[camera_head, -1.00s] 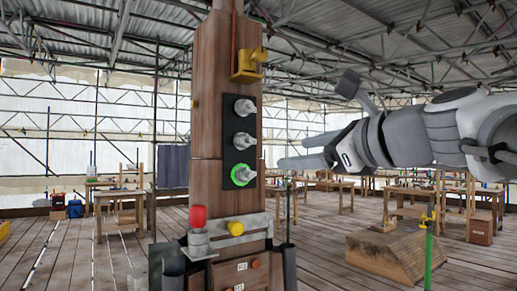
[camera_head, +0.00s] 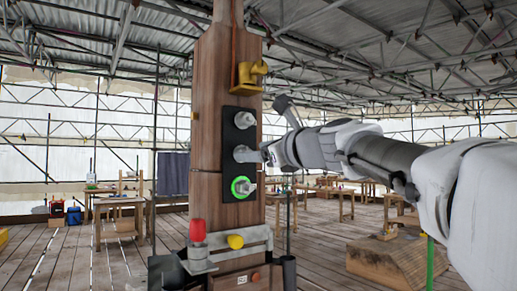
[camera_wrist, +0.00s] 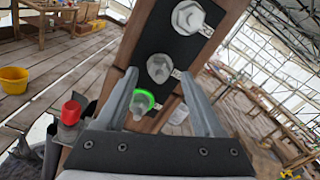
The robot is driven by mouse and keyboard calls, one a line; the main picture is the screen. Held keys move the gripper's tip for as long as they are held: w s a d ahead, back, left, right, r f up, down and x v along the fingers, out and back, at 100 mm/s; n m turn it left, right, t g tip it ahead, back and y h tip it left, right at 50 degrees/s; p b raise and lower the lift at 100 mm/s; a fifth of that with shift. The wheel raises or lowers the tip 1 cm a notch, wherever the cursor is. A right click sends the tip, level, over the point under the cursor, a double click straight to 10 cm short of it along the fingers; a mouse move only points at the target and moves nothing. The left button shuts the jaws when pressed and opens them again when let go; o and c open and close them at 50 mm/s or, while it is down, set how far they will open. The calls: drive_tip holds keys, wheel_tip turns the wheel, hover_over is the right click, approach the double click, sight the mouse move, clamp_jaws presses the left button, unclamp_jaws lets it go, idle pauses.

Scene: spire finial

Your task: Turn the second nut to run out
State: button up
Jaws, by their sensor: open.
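Three pale grey nuts sit in a column on a black plate (camera_head: 229,130) fixed to a wooden spire post (camera_head: 208,110). The middle, second nut (camera_head: 244,153) also shows in the wrist view (camera_wrist: 159,67). The lowest nut (camera_head: 244,187) has a glowing green ring around it. The top nut (camera_head: 243,120) shows in full. My gripper (camera_head: 266,154) is open, its tips at the middle nut from the right. In the wrist view the two fingertips (camera_wrist: 157,74) lie either side of this nut; whether they touch it I cannot tell.
A yellow bracket (camera_head: 248,76) is above the plate. Below it are a red-capped cylinder (camera_head: 197,231), a yellow knob (camera_head: 235,241) and a grey metal bar (camera_head: 258,236). A wooden block (camera_head: 392,260) stands on the planks at right. Workbenches stand behind.

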drive_tip(key=shift+x, duration=1.4)
clamp_jaws()
